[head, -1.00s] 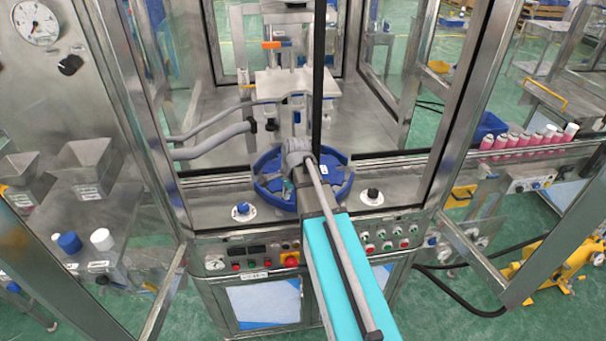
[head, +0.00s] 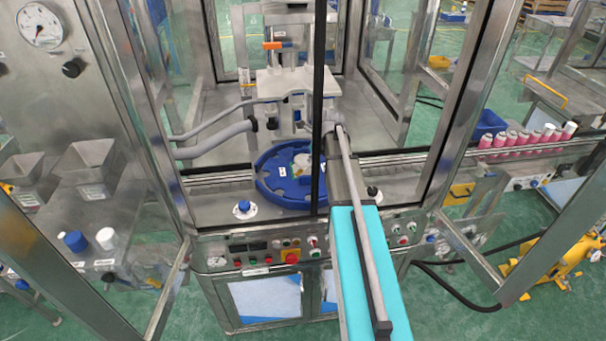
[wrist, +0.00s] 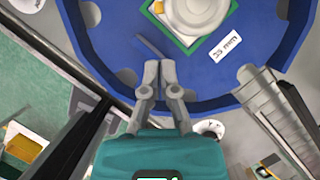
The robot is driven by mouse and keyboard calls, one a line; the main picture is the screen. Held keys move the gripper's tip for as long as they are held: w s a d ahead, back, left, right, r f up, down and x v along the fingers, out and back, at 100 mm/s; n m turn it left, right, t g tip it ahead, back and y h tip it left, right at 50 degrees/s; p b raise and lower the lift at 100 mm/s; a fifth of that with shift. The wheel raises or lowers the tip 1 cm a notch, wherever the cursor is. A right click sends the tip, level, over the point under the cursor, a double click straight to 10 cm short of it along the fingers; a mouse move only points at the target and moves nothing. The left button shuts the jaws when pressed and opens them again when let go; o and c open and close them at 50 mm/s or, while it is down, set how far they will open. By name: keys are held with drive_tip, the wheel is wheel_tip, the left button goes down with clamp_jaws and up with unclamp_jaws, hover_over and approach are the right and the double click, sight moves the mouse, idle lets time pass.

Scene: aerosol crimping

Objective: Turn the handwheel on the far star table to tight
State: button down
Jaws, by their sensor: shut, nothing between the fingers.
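The blue star table (head: 268,190) is a round plate with notches in its rim, inside the glazed machine frame. It also fills the top of the wrist view (wrist: 110,50). A pale round knob, seemingly the handwheel (wrist: 195,10), sits on a green and white square at its middle and is cut off by the picture's top edge. In the head view that middle (head: 301,163) is small and unclear. My gripper (wrist: 160,68) is shut and empty, with its fingertips over the table's near part, short of the knob. In the head view my arm hides the gripper.
A dark upright post (head: 318,100) stands in front of the table. A white plate (head: 285,82) with a press unit is behind it. Grey hoses (head: 215,140) come in from the left. A conveyor with pink cans (head: 510,138) runs off right. Buttons (head: 291,257) line the front panel.

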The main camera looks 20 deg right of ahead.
sight(303, 173)
drive_tip(key=shift+f, duration=0.15)
drive_tip(key=b+x, duration=0.9)
drive_tip(key=shift+w+f, duration=0.15)
drive_tip(key=shift+f, duration=0.2)
idle(0.4)
drive_tip(key=shift+d, duration=0.1)
idle(0.6)
drive_tip(key=shift+w+a+m, duration=0.1)
drive_tip(key=shift+a+m, duration=0.2)
